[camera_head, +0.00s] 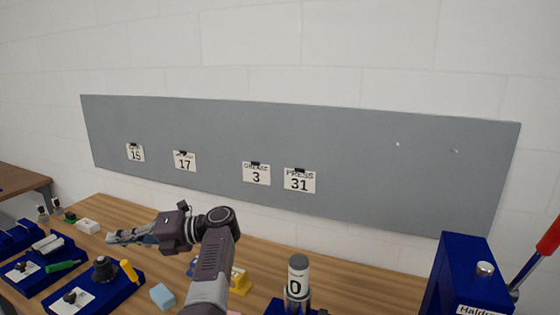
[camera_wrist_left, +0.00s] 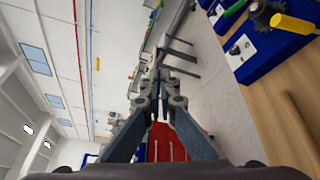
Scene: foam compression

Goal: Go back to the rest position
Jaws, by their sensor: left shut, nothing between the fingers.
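My left gripper (camera_head: 126,237) is above the wooden table, at the left of the head view, pointing left. Its fingers also show in the left wrist view (camera_wrist_left: 157,80), where they are close together with nothing between them. My left arm (camera_head: 212,262) comes up from the bottom of the head view and bends left at the wrist. My right gripper is not in either view.
Blue trays (camera_head: 112,291) with tools stand at the lower left. A light blue block (camera_head: 162,296) and a grey-topped cylinder (camera_head: 298,277) are on the table (camera_head: 345,283). A blue press (camera_head: 462,262) with a red-handled lever stands at right. A grey board (camera_head: 350,150) with number cards hangs behind.

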